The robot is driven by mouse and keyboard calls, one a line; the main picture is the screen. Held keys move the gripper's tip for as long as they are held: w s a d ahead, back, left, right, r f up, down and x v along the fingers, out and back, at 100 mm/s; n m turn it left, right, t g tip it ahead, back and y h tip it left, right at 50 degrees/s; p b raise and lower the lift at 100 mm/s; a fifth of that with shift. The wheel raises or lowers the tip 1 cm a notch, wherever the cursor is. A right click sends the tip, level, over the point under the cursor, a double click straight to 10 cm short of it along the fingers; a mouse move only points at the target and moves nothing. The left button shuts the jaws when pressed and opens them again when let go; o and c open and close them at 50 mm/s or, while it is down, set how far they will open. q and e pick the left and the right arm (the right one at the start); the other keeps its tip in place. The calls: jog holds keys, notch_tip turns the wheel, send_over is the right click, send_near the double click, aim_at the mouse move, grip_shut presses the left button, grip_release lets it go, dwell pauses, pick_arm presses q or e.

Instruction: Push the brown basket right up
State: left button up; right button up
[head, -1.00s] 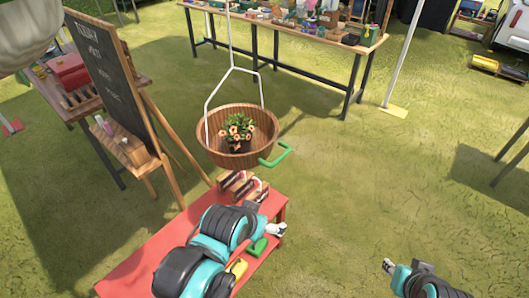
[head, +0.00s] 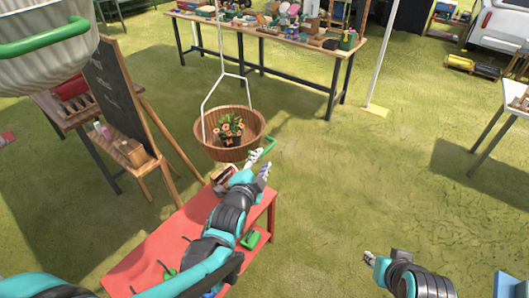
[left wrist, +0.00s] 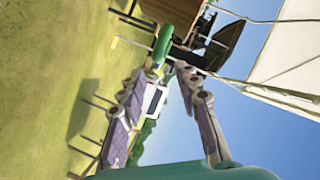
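The brown basket (head: 212,152) is round and wooden, with a green handle (head: 263,151) on its right side. It hangs from a pale metal hanger (head: 222,75) and holds a potted plant with orange flowers (head: 229,128). My left gripper (head: 261,166) is at the handle, just below and right of the basket. In the left wrist view its two fingers (left wrist: 161,80) are spread, with the green handle (left wrist: 162,45) at or just beyond their tips. Contact cannot be told. My right gripper (head: 369,258) is low at right over grass, away from the basket, too small to read.
A red table (head: 150,245) stands under my left arm. A blackboard (head: 115,90) on a wooden easel is close at left. A white basket with a green handle (head: 45,41) hangs at upper left. A long table (head: 272,38) stands behind. Grass right of the basket is clear.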

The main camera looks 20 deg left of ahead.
aim_at(266, 151)
pick_arm(q)
jog(key=b+x, duration=0.2)
jog(key=x, duration=0.6)
jog(key=shift+s, duration=0.1)
grip_shut()
